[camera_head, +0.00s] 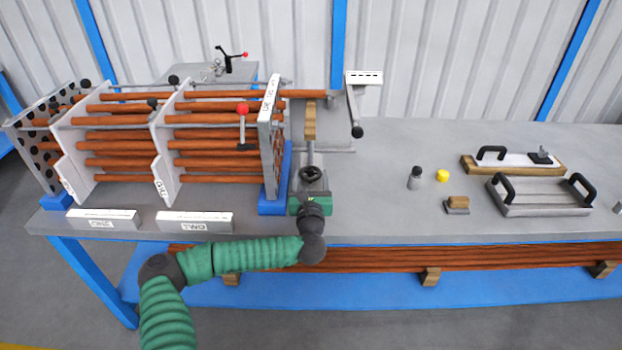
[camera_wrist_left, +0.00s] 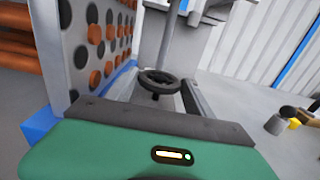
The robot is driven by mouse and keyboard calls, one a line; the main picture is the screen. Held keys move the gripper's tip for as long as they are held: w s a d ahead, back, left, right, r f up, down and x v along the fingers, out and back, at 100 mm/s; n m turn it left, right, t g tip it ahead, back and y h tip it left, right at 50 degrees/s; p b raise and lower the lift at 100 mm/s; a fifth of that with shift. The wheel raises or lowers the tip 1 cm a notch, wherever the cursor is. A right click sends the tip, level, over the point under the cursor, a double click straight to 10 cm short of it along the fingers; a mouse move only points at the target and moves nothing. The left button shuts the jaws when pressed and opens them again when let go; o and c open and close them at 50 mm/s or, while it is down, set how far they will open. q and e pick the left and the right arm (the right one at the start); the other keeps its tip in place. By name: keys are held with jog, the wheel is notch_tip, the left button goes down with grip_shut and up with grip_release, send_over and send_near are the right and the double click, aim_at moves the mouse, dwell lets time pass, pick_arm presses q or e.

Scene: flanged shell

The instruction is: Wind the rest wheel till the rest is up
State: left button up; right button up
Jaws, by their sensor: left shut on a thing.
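The rest wheel (camera_head: 312,172) is a small black handwheel at the foot of the rest post, right of the tube bundle's end plate. It also shows in the left wrist view (camera_wrist_left: 160,84). My left gripper (camera_head: 311,186) reaches it from the front and is shut on it, with a finger on each side in the wrist view. The rest (camera_head: 310,121) is a wooden block on a grey post above the wheel. It stands just below a copper-coloured tube that sticks out of the plate; I cannot tell whether they touch. My right gripper is out of view.
The tube bundle (camera_head: 160,135) with white baffles stands left, its end plate (camera_head: 270,130) close beside my gripper. A crank handle (camera_head: 355,115) hangs to the right. Bench between is clear.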

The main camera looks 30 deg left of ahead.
pick_arm(q)
jog(key=m+h, duration=0.1)
jog(key=m+t+h, duration=0.1)
jog(key=h, duration=0.1)
jog(key=shift+s+a+f+t, duration=0.2)
jog(key=shift+a+t, duration=0.1)
jog(key=shift+a, duration=0.1)
jog(key=shift+a+r+m+t+h+b, duration=0.1)
jog(key=shift+m+t+h+b, duration=0.3)
jog(key=shift+m+h, duration=0.75)
jog(key=shift+a+m+t+h+b, duration=0.15)
jog(key=shift+m+h+b, duration=0.4)
jog(key=shift+h, duration=1)
jog(key=o, duration=1.3)
jog(key=shift+o, duration=0.2)
jog(key=shift+r, duration=0.1)
jog(key=shift+d, duration=0.1)
